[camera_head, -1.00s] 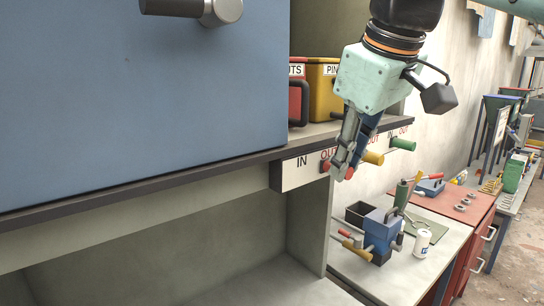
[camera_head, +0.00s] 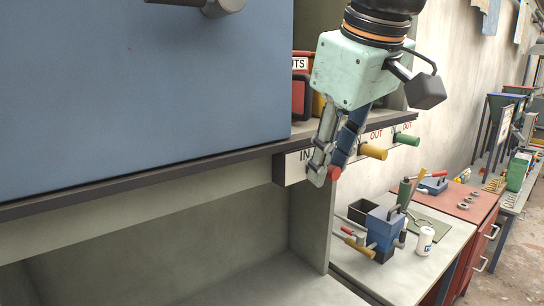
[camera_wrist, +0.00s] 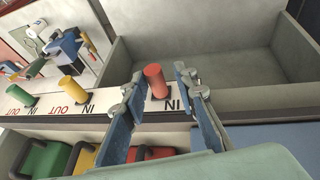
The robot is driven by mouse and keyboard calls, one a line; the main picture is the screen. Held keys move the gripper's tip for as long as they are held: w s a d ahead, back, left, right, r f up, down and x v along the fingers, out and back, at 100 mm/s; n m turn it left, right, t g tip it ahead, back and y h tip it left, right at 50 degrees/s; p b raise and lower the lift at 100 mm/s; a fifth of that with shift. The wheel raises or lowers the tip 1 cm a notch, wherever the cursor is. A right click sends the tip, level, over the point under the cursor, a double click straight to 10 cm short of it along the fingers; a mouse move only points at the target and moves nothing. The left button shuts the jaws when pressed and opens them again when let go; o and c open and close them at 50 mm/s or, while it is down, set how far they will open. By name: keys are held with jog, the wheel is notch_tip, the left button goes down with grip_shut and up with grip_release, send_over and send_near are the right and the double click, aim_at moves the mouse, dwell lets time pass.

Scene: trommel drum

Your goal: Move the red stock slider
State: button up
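The red slider knob (camera_wrist: 155,81) sticks out of the white label strip and stands between my two fingers in the wrist view. It is close to the IN label (camera_wrist: 173,104) at its right. My gripper (camera_wrist: 160,84) is open around the knob. The left fingertip is very near it, and I cannot tell if they touch; a gap shows on the right. In the head view the red knob (camera_head: 334,173) shows just beside my gripper (camera_head: 326,176), whose fingers hide part of it and its OUT label.
A yellow knob (camera_head: 373,152) and a green knob (camera_head: 406,139) stick out farther along the strip. A large blue box (camera_head: 140,90) is above the shelf at left. Red (camera_head: 300,95), yellow and green bins sit behind the strip. The bay below is empty.

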jog(key=shift+o, duration=0.3)
jog(key=shift+d, duration=0.1)
jog(key=a+v, duration=0.1)
jog(key=v, duration=1)
jog(key=shift+d+r, duration=0.45)
jog(key=shift+d, duration=0.05)
jog(key=shift+s, duration=0.1)
